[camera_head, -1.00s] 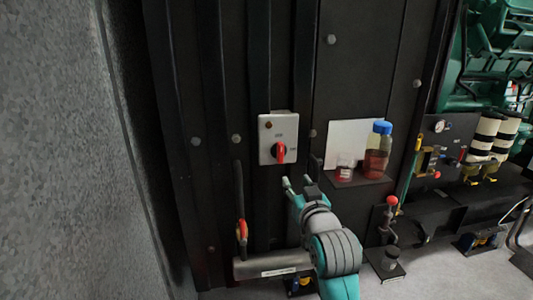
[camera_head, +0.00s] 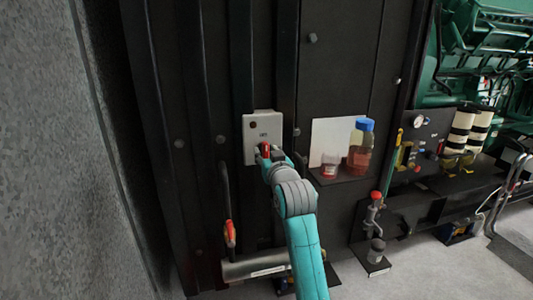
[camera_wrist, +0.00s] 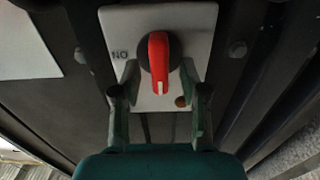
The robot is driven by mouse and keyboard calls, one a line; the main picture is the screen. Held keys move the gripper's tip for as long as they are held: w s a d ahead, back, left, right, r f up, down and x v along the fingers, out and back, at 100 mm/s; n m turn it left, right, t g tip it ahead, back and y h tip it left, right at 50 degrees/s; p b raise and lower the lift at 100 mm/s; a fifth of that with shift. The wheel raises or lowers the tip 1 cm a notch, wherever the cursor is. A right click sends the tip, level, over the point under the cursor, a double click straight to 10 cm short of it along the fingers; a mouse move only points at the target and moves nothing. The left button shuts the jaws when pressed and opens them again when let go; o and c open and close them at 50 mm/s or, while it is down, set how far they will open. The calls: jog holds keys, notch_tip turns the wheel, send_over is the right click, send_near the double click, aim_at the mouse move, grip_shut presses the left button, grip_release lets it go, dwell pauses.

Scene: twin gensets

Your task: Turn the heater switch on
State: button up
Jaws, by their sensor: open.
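The heater switch is a light grey box (camera_head: 251,127) on the dark wall panel, with a red handle on a black round base. In the wrist view the red handle (camera_wrist: 158,58) stands nearly upright in the picture, and the box face (camera_wrist: 195,22) bears letters at its left. A small brown-orange lamp (camera_wrist: 181,101) sits below the handle there. My gripper (camera_wrist: 158,76) is open, with one finger on each side of the handle; I cannot tell whether they touch it. In the head view my gripper (camera_head: 270,154) is at the box and partly hides the handle.
Right of the box, a small shelf holds a blue-capped bottle (camera_head: 360,147) of red liquid and a small jar (camera_head: 330,165). A red-tipped lever (camera_head: 230,233) stands below left. A red-knobbed fitting (camera_head: 375,196) is lower right. A grey wall (camera_head: 50,150) fills the left.

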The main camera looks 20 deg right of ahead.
jog(key=shift+w, duration=0.35)
grip_shut()
